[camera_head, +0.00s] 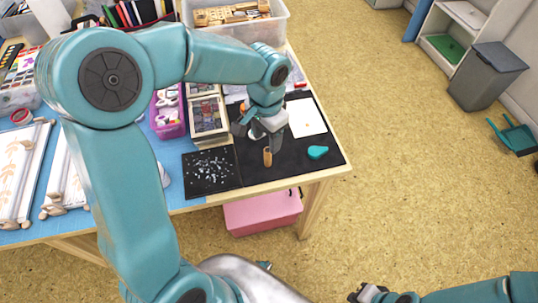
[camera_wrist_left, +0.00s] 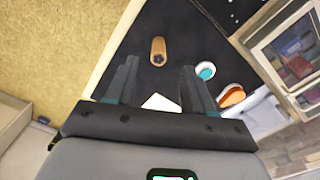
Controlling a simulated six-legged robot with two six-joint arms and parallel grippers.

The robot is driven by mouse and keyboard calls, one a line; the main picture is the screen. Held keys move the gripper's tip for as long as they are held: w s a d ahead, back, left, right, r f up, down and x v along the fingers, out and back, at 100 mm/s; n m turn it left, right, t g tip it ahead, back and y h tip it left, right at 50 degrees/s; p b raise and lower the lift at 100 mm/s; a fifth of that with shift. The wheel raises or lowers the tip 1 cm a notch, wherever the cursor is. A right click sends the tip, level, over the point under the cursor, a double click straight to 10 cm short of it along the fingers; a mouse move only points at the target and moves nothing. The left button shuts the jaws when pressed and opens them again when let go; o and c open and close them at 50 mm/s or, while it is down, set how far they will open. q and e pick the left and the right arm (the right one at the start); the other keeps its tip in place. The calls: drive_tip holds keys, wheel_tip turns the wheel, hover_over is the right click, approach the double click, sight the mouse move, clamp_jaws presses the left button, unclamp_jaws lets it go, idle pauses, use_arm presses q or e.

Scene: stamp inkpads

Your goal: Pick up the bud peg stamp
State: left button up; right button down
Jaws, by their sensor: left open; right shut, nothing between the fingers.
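A small wooden peg stamp (camera_head: 267,156) stands on the black mat near the table's front edge. In the left wrist view the peg (camera_wrist_left: 158,50) shows a dark mark on its end and lies ahead of the fingertips, between their lines. My left gripper (camera_head: 259,137) is just above and behind the peg; its two fingers, also in the left wrist view (camera_wrist_left: 158,72), are apart with nothing between them. I see no contact with the peg. My right gripper (camera_head: 362,293) is low in the head view, away from the table, shut and empty.
The black mat (camera_head: 290,173) also holds a teal piece (camera_head: 318,152) and a white card (camera_head: 306,117). A speckled dark sheet (camera_head: 211,172) lies left of it. A round teal-white item (camera_wrist_left: 205,70) and an orange-white item (camera_wrist_left: 231,96) are near the left fingers.

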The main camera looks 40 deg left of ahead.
sight(268, 156)
use_arm(q)
drive_tip(key=f, duration=0.3)
drive_tip(key=shift+s+f, duration=0.2)
drive_tip(key=shift+f, duration=0.05)
drive_tip(key=f, duration=0.5)
drive_tip(key=shift+w+f, duration=0.2)
drive_tip(key=shift+w, duration=0.1)
drive_tip(key=shift+d, duration=0.1)
clamp_jaws()
